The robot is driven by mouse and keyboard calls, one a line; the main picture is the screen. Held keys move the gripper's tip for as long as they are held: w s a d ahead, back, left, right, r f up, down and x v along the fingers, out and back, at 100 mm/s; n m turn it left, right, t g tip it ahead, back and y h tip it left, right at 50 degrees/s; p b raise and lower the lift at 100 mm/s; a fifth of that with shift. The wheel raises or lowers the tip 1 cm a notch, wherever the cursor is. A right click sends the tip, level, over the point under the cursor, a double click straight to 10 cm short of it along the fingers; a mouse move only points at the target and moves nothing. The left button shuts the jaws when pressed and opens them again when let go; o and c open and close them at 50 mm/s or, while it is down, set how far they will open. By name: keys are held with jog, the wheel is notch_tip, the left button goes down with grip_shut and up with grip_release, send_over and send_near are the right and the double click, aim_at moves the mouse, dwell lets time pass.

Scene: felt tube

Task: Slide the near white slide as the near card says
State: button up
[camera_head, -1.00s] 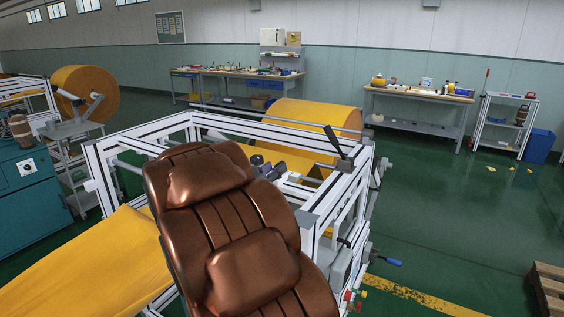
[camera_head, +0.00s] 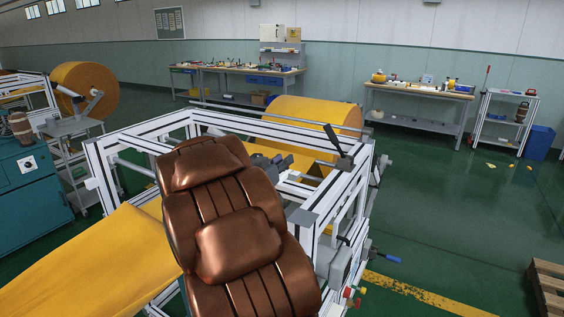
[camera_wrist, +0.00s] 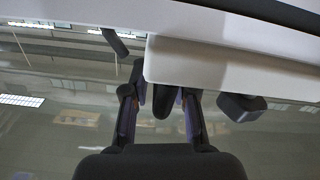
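My gripper (camera_wrist: 162,98) shows in the wrist view with its two dark fingers apart. A dark rounded piece (camera_wrist: 164,104) sits between the fingertips, below a broad white part (camera_wrist: 235,72); I cannot tell whether the fingers touch it. I cannot tell whether the white part is the near slide or a frame beam. In the head view my gripper (camera_head: 268,163) is small and dark, inside the white machine frame (camera_head: 285,134), partly hidden behind my copper-brown arm. The near card and its writing cannot be made out in either view.
A dark block (camera_wrist: 241,106) stands right of my fingers. A black lever (camera_head: 337,143) rises at the frame's right corner. A yellow felt roll (camera_head: 315,114) lies behind, and a yellow sheet (camera_head: 95,262) spreads at left.

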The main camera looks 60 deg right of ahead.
grip_shut()
jog(key=shift+s+p, duration=0.1)
jog(key=shift+p, duration=0.5)
jog(key=shift+o, duration=1.5)
grip_release()
jog(key=a, duration=1.2)
jog(key=shift+s, duration=0.3)
